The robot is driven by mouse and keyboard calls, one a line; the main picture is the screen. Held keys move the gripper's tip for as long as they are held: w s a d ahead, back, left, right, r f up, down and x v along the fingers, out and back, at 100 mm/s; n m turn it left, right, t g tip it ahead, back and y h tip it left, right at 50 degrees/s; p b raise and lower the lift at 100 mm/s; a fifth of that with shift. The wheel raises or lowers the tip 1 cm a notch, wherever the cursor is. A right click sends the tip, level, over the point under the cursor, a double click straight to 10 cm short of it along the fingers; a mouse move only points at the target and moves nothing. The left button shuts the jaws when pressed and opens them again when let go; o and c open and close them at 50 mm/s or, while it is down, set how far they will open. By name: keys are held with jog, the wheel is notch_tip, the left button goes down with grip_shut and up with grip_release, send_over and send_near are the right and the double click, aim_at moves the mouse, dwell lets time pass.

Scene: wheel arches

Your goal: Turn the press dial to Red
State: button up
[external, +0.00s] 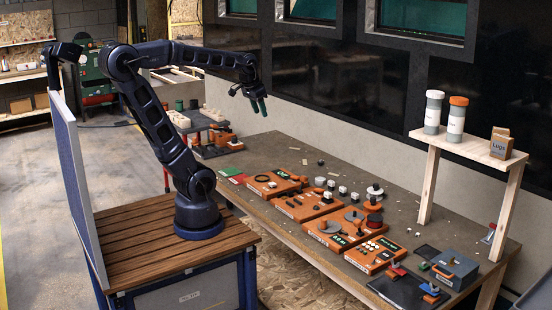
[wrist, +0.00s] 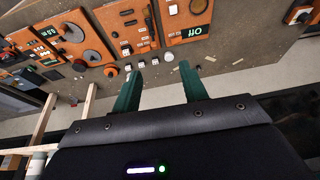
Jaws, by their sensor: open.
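Several orange control panels lie on the long table. The nearer ones carry a grey round disc (external: 330,227) and a dark red round knob (external: 374,221). I cannot tell which control is the press dial, and no Red mark is readable. My gripper (external: 259,104) is raised above the far part of the table, empty and apart from the panels. Its two green fingers (wrist: 160,75) stand open.
The long table (external: 262,148) holds several small black and white knobs and loose bits behind the panels. A wooden shelf (external: 470,145) with two capped bottles and a box stands at the right. A grey-blue box (external: 455,268) sits at the near right end. The air around my gripper is clear.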

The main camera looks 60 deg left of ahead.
jog(key=w+a+f+g, duration=0.2)
jog(key=w+a, duration=2.4)
jog(key=a, duration=0.4)
jog(key=n+g, duration=0.1)
jog(key=g, duration=0.1)
send_over(234, 138)
notch_tip(234, 138, down, 25)
jog(key=f, duration=1)
jog(key=shift+w+a+f, duration=0.15)
jog(key=shift+w+a, duration=0.15)
jog(key=shift+a, duration=0.05)
jog(key=shift+c, duration=0.4)
jog(key=c, duration=0.6)
